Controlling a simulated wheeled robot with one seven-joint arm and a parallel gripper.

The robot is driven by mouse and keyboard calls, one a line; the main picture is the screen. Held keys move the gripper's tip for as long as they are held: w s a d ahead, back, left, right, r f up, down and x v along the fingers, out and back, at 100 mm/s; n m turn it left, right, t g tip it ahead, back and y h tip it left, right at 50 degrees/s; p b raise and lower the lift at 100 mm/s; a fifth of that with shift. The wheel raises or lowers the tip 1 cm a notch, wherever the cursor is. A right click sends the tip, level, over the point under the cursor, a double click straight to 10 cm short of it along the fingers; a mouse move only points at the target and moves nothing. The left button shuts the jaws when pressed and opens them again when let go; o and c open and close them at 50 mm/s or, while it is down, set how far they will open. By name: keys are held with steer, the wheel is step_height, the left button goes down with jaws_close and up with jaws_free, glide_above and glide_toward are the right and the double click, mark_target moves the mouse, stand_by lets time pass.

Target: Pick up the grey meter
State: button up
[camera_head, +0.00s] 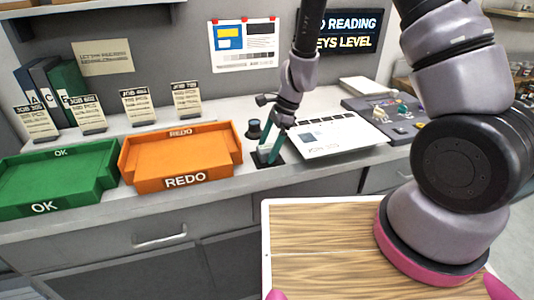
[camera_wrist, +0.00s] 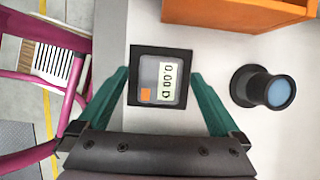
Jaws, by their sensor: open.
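The grey meter (camera_wrist: 149,73) lies on a black square pad (camera_wrist: 135,52) on the counter. It has a pale display reading "0.00" and an orange patch. My gripper (camera_wrist: 160,74) is open, with one teal finger on either side of the meter in the wrist view. The fingers look apart from it; their exact height above the counter is hard to tell. In the head view my gripper (camera_head: 270,150) points down over the black pad (camera_head: 277,162), and its fingers partly hide the meter.
A black eyepiece-like cylinder (camera_wrist: 262,87) stands close beside the right finger; it shows in the head view too (camera_head: 254,130). An orange REDO tray (camera_head: 180,158) and a green OK tray (camera_head: 60,178) stand to the left. A white printed sheet (camera_head: 325,134) lies to the right.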

steer(key=shift+a+f, duration=0.15)
steer(key=shift+f, duration=0.3)
steer(key=c, duration=1.5)
steer(key=shift+r, duration=0.15)
